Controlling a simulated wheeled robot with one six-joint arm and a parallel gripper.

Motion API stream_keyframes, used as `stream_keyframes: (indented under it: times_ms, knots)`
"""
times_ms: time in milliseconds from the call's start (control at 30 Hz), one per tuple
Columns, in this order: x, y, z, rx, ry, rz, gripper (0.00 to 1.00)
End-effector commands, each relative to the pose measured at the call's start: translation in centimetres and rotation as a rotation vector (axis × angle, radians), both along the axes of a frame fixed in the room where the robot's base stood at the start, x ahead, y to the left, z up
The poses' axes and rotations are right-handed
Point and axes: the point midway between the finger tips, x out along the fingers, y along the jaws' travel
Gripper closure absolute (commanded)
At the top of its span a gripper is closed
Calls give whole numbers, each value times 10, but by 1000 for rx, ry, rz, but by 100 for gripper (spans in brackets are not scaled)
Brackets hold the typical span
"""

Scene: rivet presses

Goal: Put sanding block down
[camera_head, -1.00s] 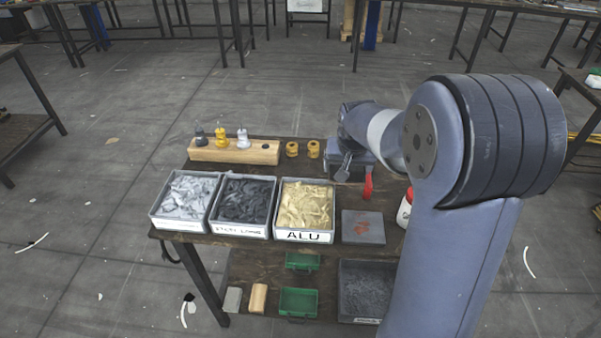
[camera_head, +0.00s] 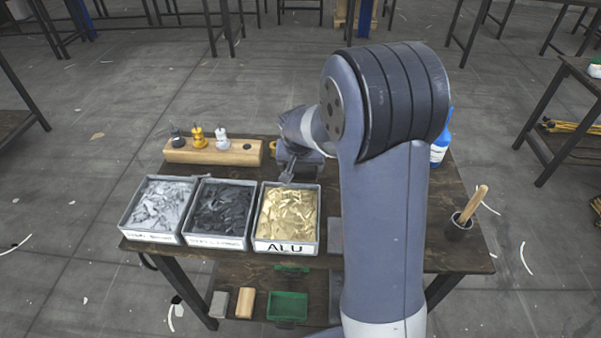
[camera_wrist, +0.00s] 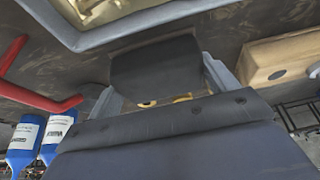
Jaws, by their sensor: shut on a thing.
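My gripper (camera_wrist: 158,84) is shut on a dark grey block, the sanding block (camera_wrist: 155,62), which shows between its two grey fingers in the wrist view. In the head view my gripper (camera_head: 287,172) is above the bench, just behind the ALU bin (camera_head: 287,247). There the arm and gripper hide most of the block. I cannot tell whether the block touches the bench top (camera_head: 140,242).
Two more bins, of silver (camera_head: 133,227) and dark pieces (camera_head: 187,231), stand left of the ALU bin. A red object (camera_wrist: 40,100) is close in the wrist view.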

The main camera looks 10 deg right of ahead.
Motion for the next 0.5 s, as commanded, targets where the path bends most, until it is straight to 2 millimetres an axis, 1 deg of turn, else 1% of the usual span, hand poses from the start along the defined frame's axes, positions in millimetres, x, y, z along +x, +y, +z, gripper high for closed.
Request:
stream_keyframes:
  times_ms: [100, 200, 500]
  knots:
    - [-1, 0, -19, -1, 5, 0, 37]
    - [-1, 0, -30, 0, 4, 1, 37]
    - [0, 0, -32, 0, 1, 0, 37]
